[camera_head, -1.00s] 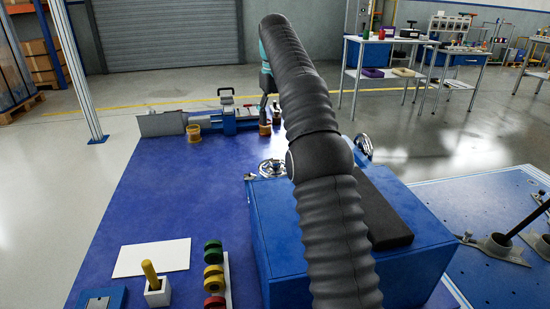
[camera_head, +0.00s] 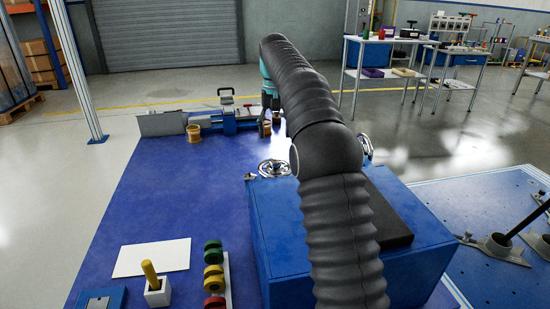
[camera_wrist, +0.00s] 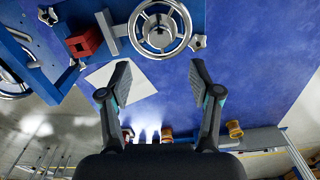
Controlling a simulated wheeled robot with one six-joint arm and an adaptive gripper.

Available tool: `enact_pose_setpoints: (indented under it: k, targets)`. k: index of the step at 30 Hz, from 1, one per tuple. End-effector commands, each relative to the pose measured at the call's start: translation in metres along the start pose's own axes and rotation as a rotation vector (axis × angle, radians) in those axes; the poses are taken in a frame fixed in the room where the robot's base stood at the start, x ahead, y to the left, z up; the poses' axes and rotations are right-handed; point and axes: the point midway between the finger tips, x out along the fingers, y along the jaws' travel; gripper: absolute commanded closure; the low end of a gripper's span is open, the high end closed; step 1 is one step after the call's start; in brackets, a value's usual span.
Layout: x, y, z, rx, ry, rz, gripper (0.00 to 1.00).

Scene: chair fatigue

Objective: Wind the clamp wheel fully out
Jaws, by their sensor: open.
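A silver spoked handwheel (camera_wrist: 160,28) is at the top middle of the wrist view. It also shows in the head view (camera_head: 272,168), at the far left corner of the blue box, partly hidden by my arm. My gripper (camera_wrist: 160,82) is open and empty, with its two fingers spread wide. The wheel lies beyond the fingertips, apart from them. I cannot tell which wheel is the clamp wheel.
A second silver wheel (camera_head: 367,146) is on the box's far right side. The blue box (camera_head: 290,235) fills the table's right part. A red block (camera_wrist: 83,42) and a star knob (camera_wrist: 198,42) flank the near wheel. The table's left middle (camera_head: 185,200) is clear.

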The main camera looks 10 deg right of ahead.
Motion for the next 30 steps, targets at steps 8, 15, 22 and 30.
enact_pose_setpoints:
  k: [8, 15, 22, 30]
  targets:
    - [0.045, 0.0, 0.001, -0.001, -0.004, 0.001, 0.37]
    - [0.079, 0.0, 0.001, -0.001, -0.001, 0.0, 0.37]
    - [0.092, 0.0, 0.001, -0.001, 0.001, 0.0, 0.37]
    - [0.093, 0.0, 0.0, -0.001, 0.001, 0.0, 0.39]
